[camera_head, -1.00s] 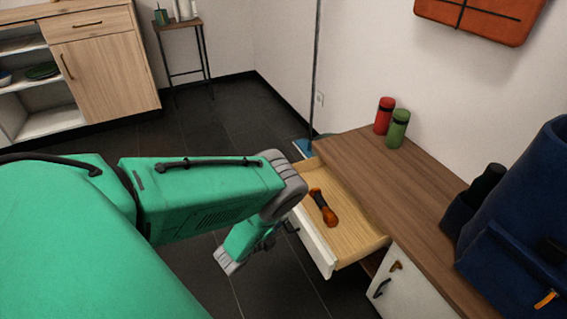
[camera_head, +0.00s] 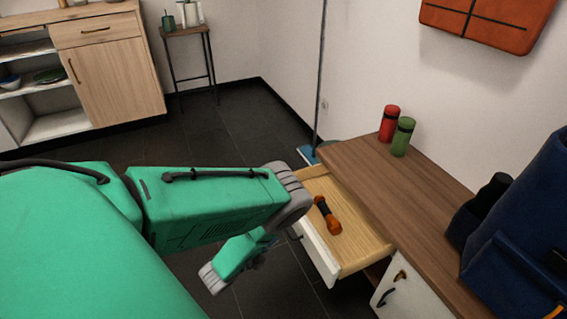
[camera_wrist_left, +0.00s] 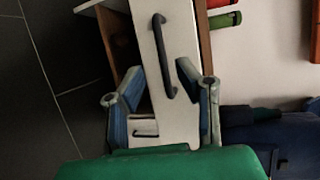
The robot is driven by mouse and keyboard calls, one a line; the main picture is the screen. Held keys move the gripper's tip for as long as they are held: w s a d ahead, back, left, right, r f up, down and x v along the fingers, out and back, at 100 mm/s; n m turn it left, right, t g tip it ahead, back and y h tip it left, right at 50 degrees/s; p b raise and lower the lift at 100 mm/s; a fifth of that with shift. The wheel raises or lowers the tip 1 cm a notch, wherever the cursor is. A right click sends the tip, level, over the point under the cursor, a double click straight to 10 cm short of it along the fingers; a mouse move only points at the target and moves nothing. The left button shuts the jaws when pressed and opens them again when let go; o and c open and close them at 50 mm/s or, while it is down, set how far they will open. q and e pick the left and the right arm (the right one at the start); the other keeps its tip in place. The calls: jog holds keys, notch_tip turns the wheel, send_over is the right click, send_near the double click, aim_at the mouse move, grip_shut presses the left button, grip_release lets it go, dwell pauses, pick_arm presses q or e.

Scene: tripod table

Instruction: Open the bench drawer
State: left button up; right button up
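The bench drawer (camera_head: 352,250) stands pulled out of the wooden bench (camera_head: 395,185), its white front facing left. An orange and black tool (camera_head: 328,214) lies inside. The drawer's dark handle (camera_head: 294,235) is on the front; in the left wrist view the handle (camera_wrist_left: 160,55) shows clear, ahead of the fingers. My left gripper (camera_wrist_left: 158,78) is open and empty, its two blue-grey fingers spread apart with the white front beyond them. In the head view my green arm hides most of this gripper. My right gripper is in neither view.
A red bottle (camera_head: 389,123) and a green bottle (camera_head: 402,137) stand on the bench. A dark blue bag (camera_head: 525,225) is at its right. A cabinet door (camera_head: 392,285) is below. A small stand (camera_head: 185,32) and wooden cabinet (camera_head: 115,75) are farther back. Dark floor left of the drawer is clear.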

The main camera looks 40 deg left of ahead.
pick_arm(q)
jog(key=s+r, duration=0.1)
jog(key=s, duration=0.5)
jog(key=shift+s, duration=0.25)
jog(key=s+d+r+n+g, duration=0.3)
jog(key=s+d+n+g, duration=0.35)
jog(key=n, duration=0.25)
jog(key=s+d+r+n+g, duration=0.4)
jog(key=s+d+n+g, duration=0.25)
jog(key=n+g, duration=0.2)
notch_tip(320, 180, up, 13)
jog(key=s+p, duration=0.2)
jog(key=p, duration=1)
jog(key=shift+a+n, duration=0.2)
jog(key=shift+n, duration=0.15)
